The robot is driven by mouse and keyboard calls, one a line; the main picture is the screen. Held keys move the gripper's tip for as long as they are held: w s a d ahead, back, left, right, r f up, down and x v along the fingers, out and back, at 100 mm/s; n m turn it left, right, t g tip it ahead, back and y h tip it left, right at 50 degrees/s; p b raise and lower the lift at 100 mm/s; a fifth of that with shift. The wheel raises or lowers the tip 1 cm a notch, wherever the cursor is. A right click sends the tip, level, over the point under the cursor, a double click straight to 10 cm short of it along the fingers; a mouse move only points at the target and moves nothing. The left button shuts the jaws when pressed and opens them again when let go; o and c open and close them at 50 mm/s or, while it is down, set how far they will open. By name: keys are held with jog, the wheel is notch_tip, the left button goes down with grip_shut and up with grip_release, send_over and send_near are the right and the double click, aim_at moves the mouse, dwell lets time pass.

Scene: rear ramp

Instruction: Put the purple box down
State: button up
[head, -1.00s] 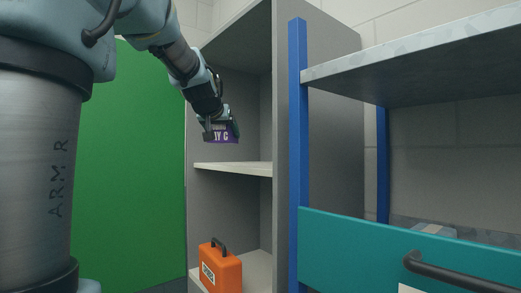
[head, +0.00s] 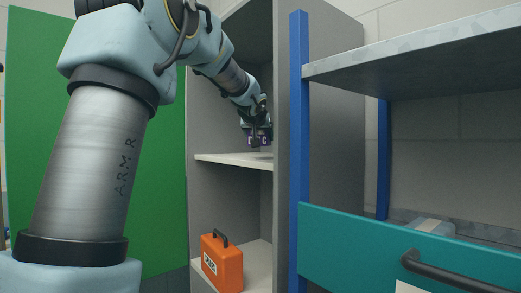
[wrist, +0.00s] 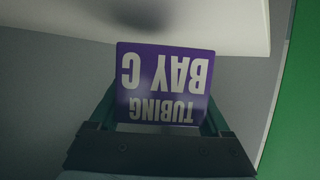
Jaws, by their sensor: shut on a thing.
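The purple box (wrist: 165,83) is lettered "TUBING BAY C", which reads upside down in the wrist view. My gripper (head: 259,137) is shut on it, with a dark finger on each side of the box in the wrist view. In the head view the purple box (head: 262,140) is partly hidden by my gripper. It is inside the grey cabinet, a little above the middle shelf (head: 222,159). A soft dark shadow lies on the pale shelf (wrist: 215,25) in the wrist view. I cannot tell the exact gap between box and shelf.
The grey cabinet (head: 318,150) has a side wall close to the right of my gripper. An orange case (head: 222,265) stands on the lower shelf. A green panel (head: 95,140) is at left. A blue-post rack (head: 299,120) with a teal drawer front (head: 400,245) stands at right.

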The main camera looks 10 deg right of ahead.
notch_tip(320, 180, down, 4)
jog(key=shift+r+b, duration=0.2)
jog(key=shift+b, duration=0.35)
jog(key=shift+w+d+f, duration=0.1)
jog(key=shift+d+f, duration=0.05)
jog(key=shift+f, duration=0.05)
jog(key=o, duration=1.4)
jog(key=shift+f, duration=0.1)
jog(key=b+v, duration=0.2)
jog(key=v, duration=1)
